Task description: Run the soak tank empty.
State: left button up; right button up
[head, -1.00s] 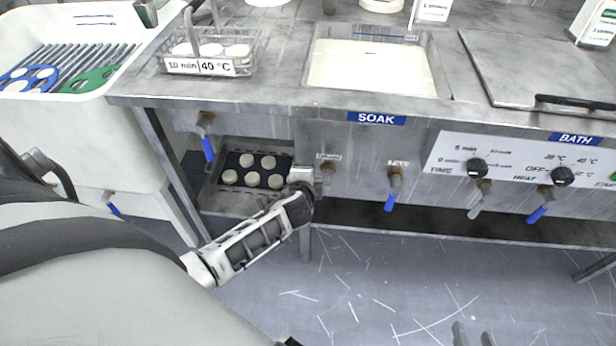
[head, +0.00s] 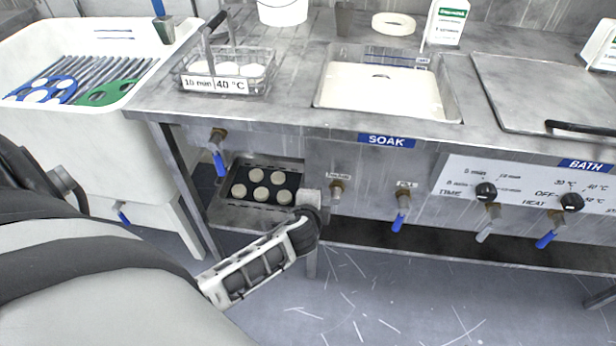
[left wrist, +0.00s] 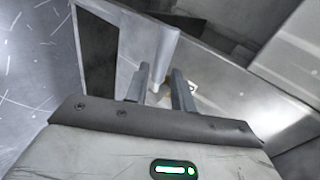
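The soak tank (head: 380,96) is a sunken basin behind the blue SOAK label (head: 386,141). It holds pale, cream-coloured liquid with a small grey oval spot near the back. Below it, on the front panel, is a brass valve (head: 336,190) under a small, blurred label; its handle is not clear. Further right is a valve with a blue handle (head: 400,218) hanging down. My left gripper (head: 309,198) is just left of the brass valve, its fingers hidden in the head view. My right gripper is out of view.
A wire basket (head: 227,86) marked 10 min, 40 °C stands left of the tank. A black tray (head: 262,171) of round pale pieces sits on the lower shelf. Another blue-handled valve (head: 219,160) is above it. The bath lid (head: 535,92) and control knobs (head: 486,191) lie right.

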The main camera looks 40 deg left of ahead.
pick_arm(q)
jog(key=p+v, duration=0.1)
jog(key=v, duration=1.1)
jog(key=shift+s+d+r+p, duration=0.15)
jog(key=shift+s+r+p, duration=0.05)
jog(key=shift+s+p, duration=0.15)
jog(key=shift+w, duration=0.1)
jog(key=s+d+r+n+h, duration=0.1)
jog(key=s+d+n+h, duration=0.5)
jog(key=d+n+h, duration=0.2)
jog(key=shift+s+d+r+n, duration=0.2)
jog(key=shift+d+r+n, duration=0.1)
jog(key=shift+d+n, duration=0.85)
jog(key=shift+d, duration=0.15)
dwell(4.2)
